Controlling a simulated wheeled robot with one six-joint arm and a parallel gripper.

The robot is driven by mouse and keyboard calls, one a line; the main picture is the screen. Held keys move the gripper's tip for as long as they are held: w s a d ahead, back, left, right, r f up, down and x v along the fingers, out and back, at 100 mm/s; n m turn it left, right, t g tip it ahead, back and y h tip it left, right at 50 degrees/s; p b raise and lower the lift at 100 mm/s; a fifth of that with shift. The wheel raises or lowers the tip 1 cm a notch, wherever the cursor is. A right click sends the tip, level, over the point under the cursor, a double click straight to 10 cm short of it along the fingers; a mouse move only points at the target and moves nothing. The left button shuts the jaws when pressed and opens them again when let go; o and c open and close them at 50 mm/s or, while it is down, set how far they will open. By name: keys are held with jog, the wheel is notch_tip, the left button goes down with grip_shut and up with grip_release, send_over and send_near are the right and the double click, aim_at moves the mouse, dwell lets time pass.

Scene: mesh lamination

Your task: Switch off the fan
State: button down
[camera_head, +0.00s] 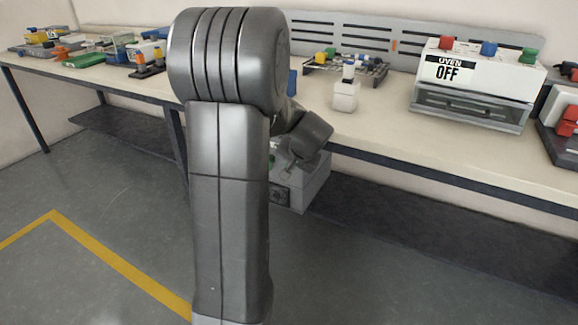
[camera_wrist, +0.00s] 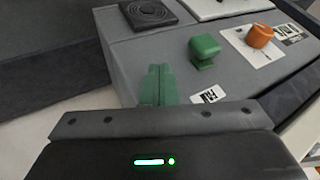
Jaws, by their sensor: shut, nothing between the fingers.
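In the wrist view my gripper (camera_wrist: 158,72) shows as two green fingers pressed together, with nothing between them. They are in front of a grey box (camera_wrist: 160,50). An orange knob (camera_wrist: 259,36) sits farther right on a white plate. A black square fan-like grille (camera_wrist: 148,12) is at the back left. In the head view the box (camera_head: 310,190) is partly hidden by my arm.
A long workbench (camera_head: 390,130) runs behind the box in the head view. On it stand a white oven (camera_head: 480,72) with an OFF sign, a small white bottle-like item (camera_head: 346,92) and several coloured parts at the left. The floor (camera_head: 90,220) at the left is clear.

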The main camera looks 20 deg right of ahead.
jog(key=p+v, duration=0.2)
jog(key=v, duration=0.6)
